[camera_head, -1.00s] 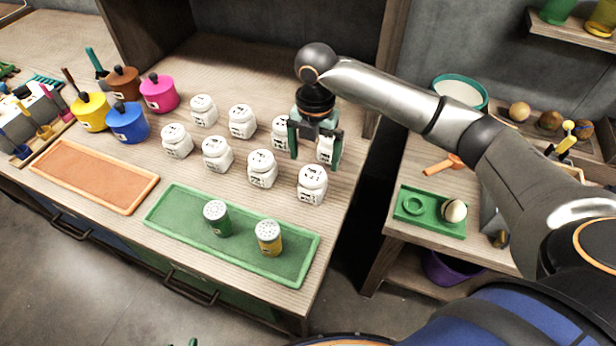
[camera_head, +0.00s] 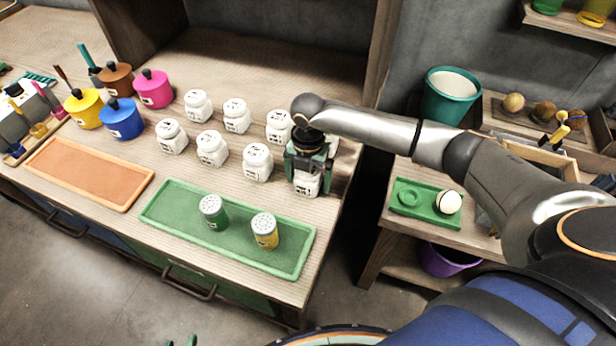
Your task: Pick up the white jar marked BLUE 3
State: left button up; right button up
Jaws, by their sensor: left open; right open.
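Several white jars with dark printed labels stand in two rows on the wooden counter; the print is too small to read, so I cannot tell which is BLUE 3. My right gripper (camera_head: 307,178) points down, open, at the front row's right-end jar (camera_head: 306,185). Its green fingers are on either side of this jar, and the gripper hides the jar's top. I cannot tell whether they touch it. Another jar (camera_head: 258,163) stands just left of it. A back-row jar (camera_head: 279,126) is beside my wrist. Only the green fingertips of my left gripper (camera_head: 181,341) show at the bottom edge, apart and empty.
A green tray (camera_head: 165,218) with two shakers lies in front of the jars, an orange tray (camera_head: 60,160) further left. Coloured pots, including a blue pot (camera_head: 122,121), stand at left. A gap separates the counter from the right-hand table holding a green holder (camera_head: 425,210).

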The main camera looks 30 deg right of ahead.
jog(key=shift+c, duration=0.2)
jog(key=c, duration=1.4)
jog(key=shift+r, duration=0.1)
jog(key=shift+c, duration=0.2)
